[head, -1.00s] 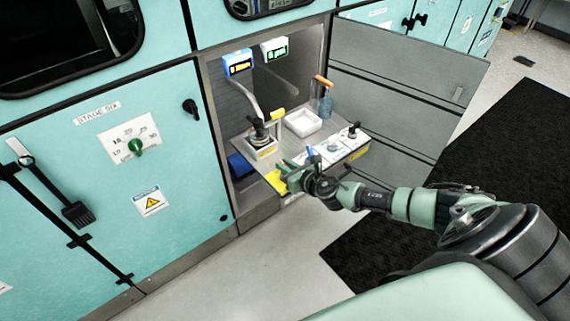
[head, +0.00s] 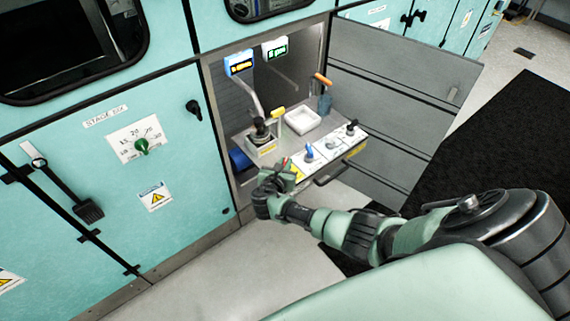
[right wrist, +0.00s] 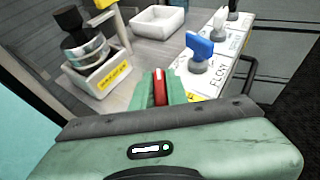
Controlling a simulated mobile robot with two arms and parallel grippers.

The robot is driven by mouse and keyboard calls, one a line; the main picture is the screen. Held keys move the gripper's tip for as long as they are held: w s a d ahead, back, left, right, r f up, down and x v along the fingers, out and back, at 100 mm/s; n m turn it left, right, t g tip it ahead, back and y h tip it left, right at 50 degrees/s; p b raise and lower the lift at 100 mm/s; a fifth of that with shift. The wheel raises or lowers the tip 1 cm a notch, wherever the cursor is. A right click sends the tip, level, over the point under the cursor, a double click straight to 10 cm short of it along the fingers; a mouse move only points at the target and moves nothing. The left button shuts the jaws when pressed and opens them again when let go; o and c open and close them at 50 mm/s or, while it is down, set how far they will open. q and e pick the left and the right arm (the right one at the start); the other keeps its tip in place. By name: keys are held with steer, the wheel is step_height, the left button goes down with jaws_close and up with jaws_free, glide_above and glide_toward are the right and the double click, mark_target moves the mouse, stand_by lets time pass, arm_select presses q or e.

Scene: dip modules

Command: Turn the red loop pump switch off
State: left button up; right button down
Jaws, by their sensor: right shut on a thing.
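The red switch (right wrist: 160,88) shows as a red upright handle between the green fingers of my right gripper in the right wrist view. My right gripper (head: 283,181) is at the near left end of the pull-out shelf in the head view and is shut on this red handle. The fingers (right wrist: 160,92) cover its sides, and its base and label are hidden, so its setting cannot be read. A blue switch (head: 309,153) stands beside it on the white panel (right wrist: 228,58), clear of the fingers. My left gripper is not in view.
A black-topped jar (head: 260,129) sits in a white holder (right wrist: 98,85). A white tray (head: 302,120) lies behind. The open cabinet door (head: 400,112) bounds the right side.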

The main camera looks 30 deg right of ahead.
steer(key=m+g+h+b, duration=0.1)
steer(key=m+g+b, duration=0.2)
steer(key=m+g+h+b, duration=0.2)
steer(key=g+b, duration=0.1)
steer(key=shift+w+f+m+b, duration=0.2)
steer(key=shift+m+b, duration=0.1)
steer(key=shift+m, duration=0.1)
steer(key=shift+s+r+m+g+h+b, duration=0.1)
steer(key=shift+r+m+g+h+b, duration=0.05)
steer(key=shift+m+g+b, duration=0.45)
steer(key=shift+s+r+m+g+h+b, duration=0.15)
steer(key=shift+m+g+b, duration=0.2)
steer(key=shift+b, duration=0.35)
steer(key=shift+w, duration=0.1)
steer(key=shift+d, duration=0.1)
steer(key=c, duration=1.4)
jaws_free()
steer(key=v, duration=0.7)
steer(key=shift+a+r, duration=0.15)
steer(key=shift+a, duration=0.2)
